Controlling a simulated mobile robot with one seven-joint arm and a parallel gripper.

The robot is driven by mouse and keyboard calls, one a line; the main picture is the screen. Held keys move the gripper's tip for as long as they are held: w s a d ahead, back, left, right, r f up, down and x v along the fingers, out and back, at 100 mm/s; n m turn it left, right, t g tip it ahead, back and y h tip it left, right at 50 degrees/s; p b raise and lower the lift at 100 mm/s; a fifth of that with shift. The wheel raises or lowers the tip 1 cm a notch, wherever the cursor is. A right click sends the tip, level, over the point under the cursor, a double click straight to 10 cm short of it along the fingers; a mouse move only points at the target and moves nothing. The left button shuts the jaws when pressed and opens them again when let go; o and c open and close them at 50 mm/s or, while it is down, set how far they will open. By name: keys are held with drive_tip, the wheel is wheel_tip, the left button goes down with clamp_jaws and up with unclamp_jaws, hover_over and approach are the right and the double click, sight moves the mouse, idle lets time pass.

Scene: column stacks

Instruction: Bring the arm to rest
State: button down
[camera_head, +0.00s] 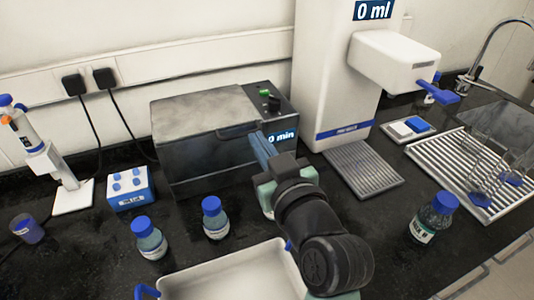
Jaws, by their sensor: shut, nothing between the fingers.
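My gripper (259,142) is in the middle of the view, at the end of my dark arm, which reaches in from the lower right. Its blue-grey fingers are together and hold nothing. They overlap the front right of the grey box-shaped machine (192,165) that reads "0 min". I cannot tell whether they touch it.
Blue-capped bottles stand in front of the machine (215,220) (150,240) and at the right (432,220). A white tray (205,287) lies at the front. A white dispenser (330,80), a drying rack (455,165) and a pipette stand (73,196) are around. Dark counter is bare at lower left.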

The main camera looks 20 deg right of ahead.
drive_tip(key=s+a+r+t+p, duration=0.1)
drive_tip(key=s+a+r+t, duration=0.2)
drive_tip(key=r, duration=0.9)
drive_tip(key=s+a+r+t+p, duration=0.1)
drive_tip(key=s+a+r+t, duration=0.2)
drive_tip(key=r, duration=1)
drive_tip(key=s+a+r+m+t+p, duration=0.1)
drive_tip(key=s+a+r+t, duration=0.3)
drive_tip(key=r, duration=0.8)
drive_tip(key=s+a, duration=0.2)
drive_tip(key=a, duration=0.2)
drive_tip(key=shift+a+r+p, duration=0.25)
drive_tip(key=shift+r+p, duration=0.05)
